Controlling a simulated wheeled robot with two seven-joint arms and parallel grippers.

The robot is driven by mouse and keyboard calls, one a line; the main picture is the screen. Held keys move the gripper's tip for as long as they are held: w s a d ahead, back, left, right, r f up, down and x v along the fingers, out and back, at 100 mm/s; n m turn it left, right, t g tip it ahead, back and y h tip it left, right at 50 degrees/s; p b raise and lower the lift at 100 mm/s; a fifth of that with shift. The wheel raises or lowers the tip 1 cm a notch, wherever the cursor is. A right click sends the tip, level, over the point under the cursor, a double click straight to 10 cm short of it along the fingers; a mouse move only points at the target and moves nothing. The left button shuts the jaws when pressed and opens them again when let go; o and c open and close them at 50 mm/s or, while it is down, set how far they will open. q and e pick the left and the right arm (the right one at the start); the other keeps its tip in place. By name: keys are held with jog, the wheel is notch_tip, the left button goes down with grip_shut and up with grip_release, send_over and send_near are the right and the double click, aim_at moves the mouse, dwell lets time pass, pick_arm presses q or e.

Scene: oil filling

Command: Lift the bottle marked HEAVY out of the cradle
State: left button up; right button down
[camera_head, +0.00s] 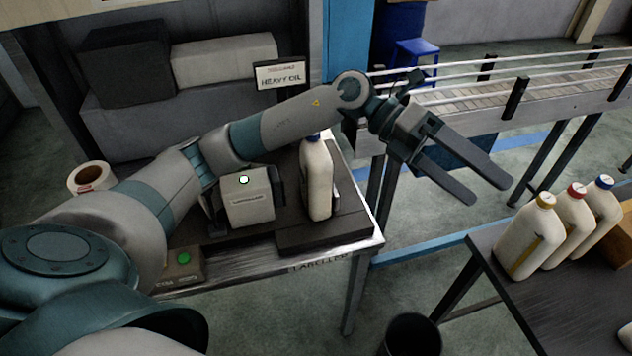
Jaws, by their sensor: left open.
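A white bottle (316,185) with a dark blue cap stands upright on the dark base of the labeller, beside a light grey box-shaped unit (248,198). It appears to sit in the cradle, whose shape is mostly hidden. No HEAVY marking is readable on the bottle from here. My left arm reaches across above the labeller and passes just over the bottle's cap. My left gripper (490,188) is open and empty, to the right of the bottle and past the labeller table's right edge. My right gripper is not in view.
A small sign (279,76) reading HEAVY OIL stands behind the labeller table (368,236). Three bottles with yellow, red and blue caps stand on a dark table (506,290) at right. A conveyor (520,91) runs behind. A dark bin (412,335) stands below.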

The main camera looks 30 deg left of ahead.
pick_arm(q)
jog(key=w+a+f+y, duration=0.3)
jog(key=a+y, duration=0.2)
jog(key=a, duration=0.2)
notch_tip(320, 180, up, 5)
jog(key=n+t+y, duration=0.2)
jog(key=y, duration=0.8)
send_over(317, 147)
jog(key=shift+f, duration=0.2)
notch_tip(317, 147, down, 11)
jog(key=p, duration=0.3)
jog(key=shift+p, duration=0.35)
jog(key=shift+f, duration=0.65)
